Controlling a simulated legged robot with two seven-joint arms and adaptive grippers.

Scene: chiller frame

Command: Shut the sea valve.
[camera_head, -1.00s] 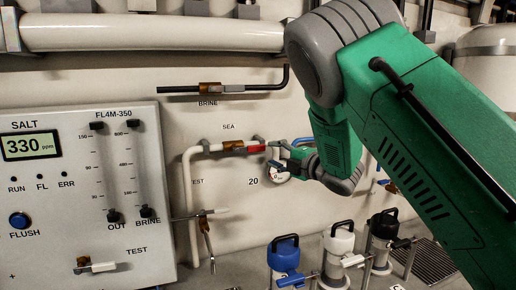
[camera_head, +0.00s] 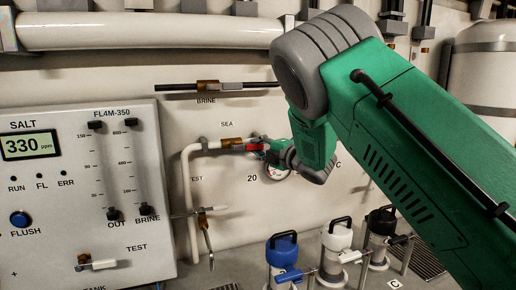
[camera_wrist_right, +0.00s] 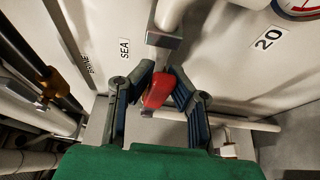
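The SEA valve's red handle (camera_head: 257,148) sits on the pipe under the SEA label, beside a brass valve body (camera_head: 232,143). In the head view my right gripper (camera_head: 273,150) is right at the handle, partly covered by my arm. In the right wrist view, the red handle (camera_wrist_right: 158,90) lies between the two fingers of my right gripper (camera_wrist_right: 161,75). The fingertips come in close on both sides of it; whether they press on it I cannot tell. My left gripper is not in view.
The BRINE valve and pipe (camera_head: 230,86) run above. The salt panel (camera_head: 80,190) stands at left. Blue-topped (camera_head: 282,250) and white-topped (camera_head: 337,237) canisters stand below, with a TEST pipe (camera_head: 188,190) at left.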

